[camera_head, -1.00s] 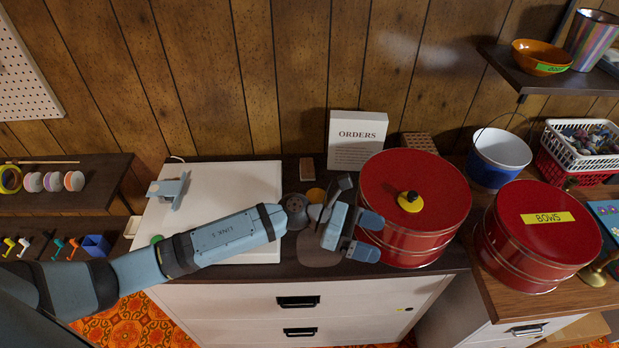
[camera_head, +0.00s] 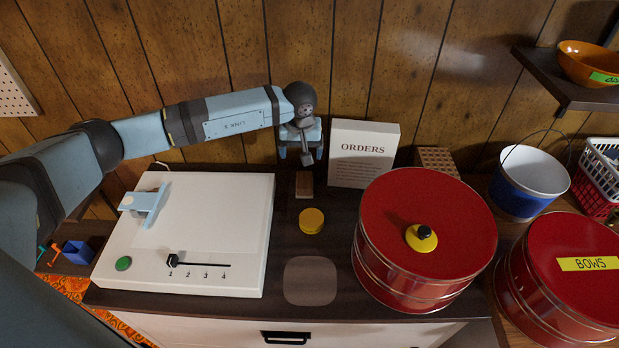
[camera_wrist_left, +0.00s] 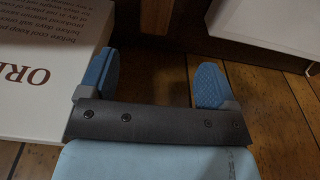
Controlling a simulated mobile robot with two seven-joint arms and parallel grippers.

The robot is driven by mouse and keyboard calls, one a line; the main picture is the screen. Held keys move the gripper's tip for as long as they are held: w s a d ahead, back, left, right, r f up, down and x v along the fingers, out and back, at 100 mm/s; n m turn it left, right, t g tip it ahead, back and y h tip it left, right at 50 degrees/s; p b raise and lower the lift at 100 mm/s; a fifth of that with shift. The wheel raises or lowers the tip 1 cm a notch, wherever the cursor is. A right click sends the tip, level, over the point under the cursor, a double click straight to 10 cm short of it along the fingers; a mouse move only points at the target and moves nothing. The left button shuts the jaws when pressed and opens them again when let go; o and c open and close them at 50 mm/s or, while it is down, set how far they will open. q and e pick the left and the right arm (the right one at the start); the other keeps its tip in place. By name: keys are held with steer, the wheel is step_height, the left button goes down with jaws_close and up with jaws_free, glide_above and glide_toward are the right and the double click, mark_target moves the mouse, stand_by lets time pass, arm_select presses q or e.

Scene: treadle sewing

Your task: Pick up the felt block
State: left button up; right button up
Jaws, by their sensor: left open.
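A small brown block, which looks like the felt block (camera_head: 304,184), lies on the dark cabinet top near the wall, between the white panel and the ORDERS sign. My left gripper (camera_head: 301,155) is above and slightly behind it, fingers pointing down, open and empty. In the left wrist view, the two blue fingers (camera_wrist_left: 155,75) are apart with nothing between them. A brown block face (camera_wrist_left: 157,14) shows at the top edge there, beyond the fingertips and partly cut off. My right gripper is not in view.
The ORDERS sign (camera_head: 362,153) stands close to the right of the gripper. The white panel (camera_head: 215,215) with a slider is at left. A yellow disc (camera_head: 311,221) and a pale rounded patch (camera_head: 310,281) are in front. A red tin (camera_head: 424,240) stands at right.

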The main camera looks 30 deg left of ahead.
arm_select(q)
glide_above(304, 180)
steer(key=f, duration=0.7)
steer(key=shift+s+a, duration=0.15)
steer(key=shift+s, duration=0.2)
steer(key=shift+w+d+f+p, duration=0.1)
steer(key=shift+w+f+p, duration=0.1)
steer(key=shift+f, duration=1.2)
steer(key=shift+w+d+f+p, duration=0.1)
steer(key=shift+w+f+p, duration=0.1)
steer(key=shift+f, duration=1.15)
steer(key=shift+c, duration=0.2)
steer(key=c, duration=1)
